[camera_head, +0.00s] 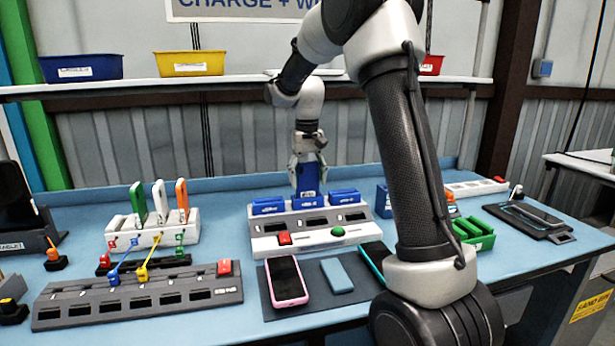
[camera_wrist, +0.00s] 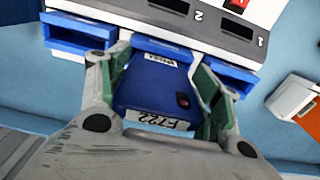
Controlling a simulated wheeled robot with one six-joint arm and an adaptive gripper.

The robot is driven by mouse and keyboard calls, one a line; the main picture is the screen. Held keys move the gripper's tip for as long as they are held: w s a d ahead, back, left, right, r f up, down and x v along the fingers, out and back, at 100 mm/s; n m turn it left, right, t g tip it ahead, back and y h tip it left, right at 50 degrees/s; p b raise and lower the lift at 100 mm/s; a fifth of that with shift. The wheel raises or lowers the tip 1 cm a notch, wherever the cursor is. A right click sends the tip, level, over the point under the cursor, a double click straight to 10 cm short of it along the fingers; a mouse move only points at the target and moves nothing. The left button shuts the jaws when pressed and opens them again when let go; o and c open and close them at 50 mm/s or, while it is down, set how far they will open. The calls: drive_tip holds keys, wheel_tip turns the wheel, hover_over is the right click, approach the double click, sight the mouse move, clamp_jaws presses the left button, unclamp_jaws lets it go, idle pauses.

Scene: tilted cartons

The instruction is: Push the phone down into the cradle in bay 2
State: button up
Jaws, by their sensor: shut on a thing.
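The phone (camera_head: 310,179) is a dark blue slab with a white label and a small red mark. It also fills the middle of the wrist view (camera_wrist: 152,92). My gripper (camera_head: 307,164) is shut on it, with a green-padded finger on each side. The phone is upright, its lower end at the middle blue cradle (camera_wrist: 168,50) of the charging station (camera_head: 277,244). This cradle lines up with the printed 2. My gripper hides part of the contact, so I cannot tell how deep the phone sits.
Blue cradles flank it at left (camera_head: 268,206) and right (camera_head: 344,197). A red button (camera_head: 284,239) and green button (camera_head: 337,231) are on the station's front. A pink phone (camera_head: 287,281) and a light blue one (camera_head: 337,275) lie on a dark mat. My arm covers the right side.

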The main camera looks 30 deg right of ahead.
sight(308, 162)
idle(0.3)
drive_tip(key=o, duration=1.4)
drive_tip(key=shift+o, duration=1.3)
drive_tip(key=shift+r, duration=3.5)
